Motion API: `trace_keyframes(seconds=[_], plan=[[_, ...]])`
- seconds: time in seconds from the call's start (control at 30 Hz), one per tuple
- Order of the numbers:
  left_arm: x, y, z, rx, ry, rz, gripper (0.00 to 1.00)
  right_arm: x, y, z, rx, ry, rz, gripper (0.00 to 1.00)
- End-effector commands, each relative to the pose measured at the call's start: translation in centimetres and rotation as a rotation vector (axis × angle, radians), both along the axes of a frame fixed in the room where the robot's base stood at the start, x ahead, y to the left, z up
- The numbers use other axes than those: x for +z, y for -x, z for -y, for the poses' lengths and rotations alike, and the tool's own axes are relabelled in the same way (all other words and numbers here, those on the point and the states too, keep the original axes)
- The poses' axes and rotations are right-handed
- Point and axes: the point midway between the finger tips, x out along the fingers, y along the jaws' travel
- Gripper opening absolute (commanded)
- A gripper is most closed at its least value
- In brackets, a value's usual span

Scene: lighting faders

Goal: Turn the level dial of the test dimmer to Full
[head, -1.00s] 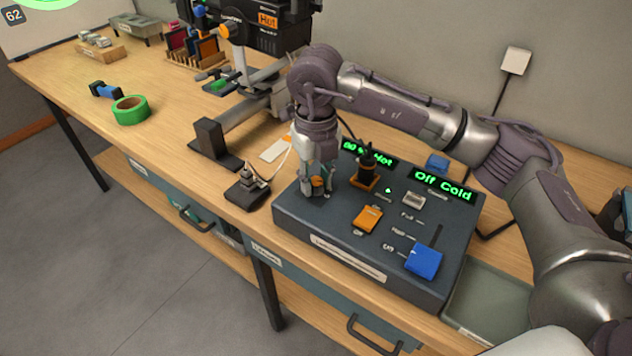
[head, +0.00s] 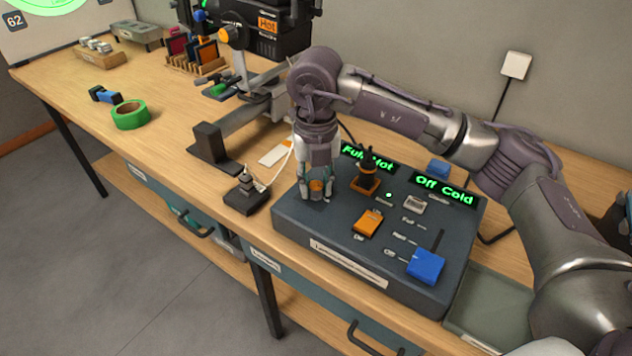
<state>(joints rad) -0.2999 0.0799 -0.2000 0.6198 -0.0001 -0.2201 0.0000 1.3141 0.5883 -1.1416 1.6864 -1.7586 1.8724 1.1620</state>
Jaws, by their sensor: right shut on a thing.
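The test dimmer is a dark box (head: 300,222) on the wooden bench. Its level dial (head: 317,186), with an orange top, sits at the box's left end, partly hidden by the fingers. My right gripper (head: 317,192) points down over the dial and is shut on it. The left green display (head: 362,154) is partly covered by my arm and seems to read "Full Hot". The right display (head: 445,189) reads "Off Cold". My left gripper is not in view.
Near the dial stand a black knob on an orange base (head: 367,175), an orange switch (head: 368,223) and a blue fader cap (head: 426,266). A black plug block (head: 246,198) is left of the box.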

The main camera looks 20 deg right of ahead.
Motion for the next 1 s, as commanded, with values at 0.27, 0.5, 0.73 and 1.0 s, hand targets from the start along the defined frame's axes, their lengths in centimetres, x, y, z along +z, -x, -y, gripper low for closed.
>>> trace_keyframes(seconds=[0.27,0.5,0.73,1.0], plan=[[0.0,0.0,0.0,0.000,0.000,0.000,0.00,0.1,0.0,0.0,-0.001,-0.001,0.002,0.55],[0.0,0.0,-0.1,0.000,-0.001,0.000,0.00,0.0,0.0,0.0,0.000,0.000,0.000,0.55],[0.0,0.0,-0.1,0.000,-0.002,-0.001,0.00,2.0,-0.1,0.0,0.000,-0.001,0.003,0.55],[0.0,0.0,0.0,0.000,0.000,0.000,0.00,7.8,-0.1,0.0,0.000,0.000,0.005,0.55]])
